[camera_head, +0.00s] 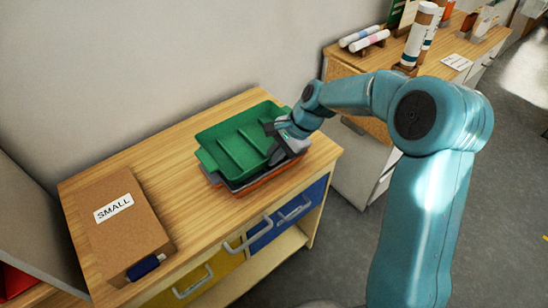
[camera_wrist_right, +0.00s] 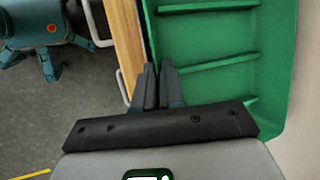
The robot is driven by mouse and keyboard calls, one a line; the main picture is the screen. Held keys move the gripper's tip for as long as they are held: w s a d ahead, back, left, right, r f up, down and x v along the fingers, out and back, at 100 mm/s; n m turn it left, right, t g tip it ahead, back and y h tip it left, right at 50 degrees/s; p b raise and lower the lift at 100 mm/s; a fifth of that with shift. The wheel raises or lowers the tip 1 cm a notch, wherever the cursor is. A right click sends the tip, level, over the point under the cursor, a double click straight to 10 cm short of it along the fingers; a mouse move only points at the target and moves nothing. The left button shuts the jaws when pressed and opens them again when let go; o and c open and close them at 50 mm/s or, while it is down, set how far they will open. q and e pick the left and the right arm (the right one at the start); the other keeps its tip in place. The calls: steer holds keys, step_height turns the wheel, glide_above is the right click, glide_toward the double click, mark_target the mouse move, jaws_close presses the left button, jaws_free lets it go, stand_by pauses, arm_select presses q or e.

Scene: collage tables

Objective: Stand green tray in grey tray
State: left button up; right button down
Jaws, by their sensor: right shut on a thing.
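The green tray (camera_head: 236,142), with several compartments, is over the grey tray (camera_head: 235,186) on the wooden cabinet top. The green tray looks slightly tilted and covers most of the grey tray, so I cannot tell whether it rests in it. My right gripper (camera_head: 280,140) is shut on the green tray's near right wall. In the right wrist view the fingers (camera_wrist_right: 159,84) pinch the wall of the green tray (camera_wrist_right: 215,50). My left gripper is not in view.
An orange tray (camera_head: 268,179) shows under the grey one. A cardboard box marked SMALL (camera_head: 120,228) lies at the left of the cabinet top (camera_head: 175,160). A wall is behind. Another cabinet with paper rolls (camera_head: 364,38) stands at the back right.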

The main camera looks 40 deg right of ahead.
steer(key=shift+d+f, duration=0.15)
steer(key=shift+f, duration=0.6)
steer(key=shift+s+f+b, duration=0.1)
steer(key=shift+f+b, duration=0.25)
